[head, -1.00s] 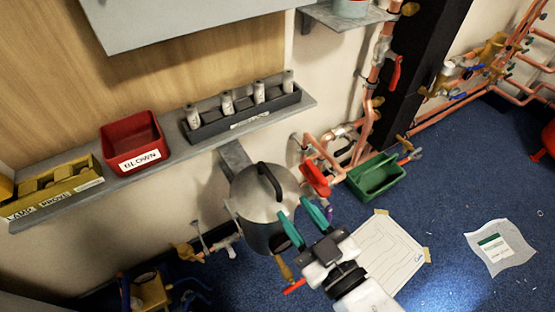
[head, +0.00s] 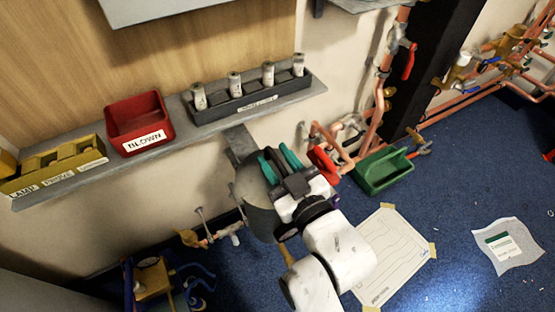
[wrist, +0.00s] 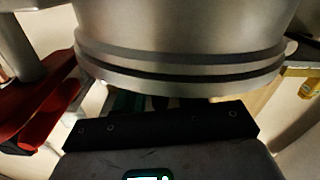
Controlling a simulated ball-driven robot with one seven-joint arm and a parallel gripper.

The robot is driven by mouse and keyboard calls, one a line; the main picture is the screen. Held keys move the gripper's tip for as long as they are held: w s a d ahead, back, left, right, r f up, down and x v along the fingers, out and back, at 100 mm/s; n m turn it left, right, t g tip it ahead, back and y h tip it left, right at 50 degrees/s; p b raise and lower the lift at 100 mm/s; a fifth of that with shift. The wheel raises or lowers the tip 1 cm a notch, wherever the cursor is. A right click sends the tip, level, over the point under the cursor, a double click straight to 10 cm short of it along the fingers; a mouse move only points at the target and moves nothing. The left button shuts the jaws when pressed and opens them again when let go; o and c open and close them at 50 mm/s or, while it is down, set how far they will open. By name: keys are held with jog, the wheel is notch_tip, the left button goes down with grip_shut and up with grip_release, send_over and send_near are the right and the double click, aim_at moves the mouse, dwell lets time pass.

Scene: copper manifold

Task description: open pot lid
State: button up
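The grey metal pot (head: 258,218) stands below the shelf in the head view, with its lid (head: 249,182) mostly covered by my gripper (head: 275,156). The lid's dark handle is hidden behind my gripper. The two teal fingers are apart over the top of the pot; whether the handle lies between them cannot be seen. In the wrist view, the pot's metal wall (wrist: 185,25) fills the upper middle, with a dark band along its rim. The fingers are mostly hidden there.
A red valve handle (head: 323,163) is just right of my gripper. A green tray (head: 385,185) sits on the floor to the right. The shelf above bears a red bin (head: 139,115), a yellow bin (head: 45,175) and a dark rack (head: 250,108).

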grip_shut()
dwell(0.4)
jog(key=shift+r, duration=0.3)
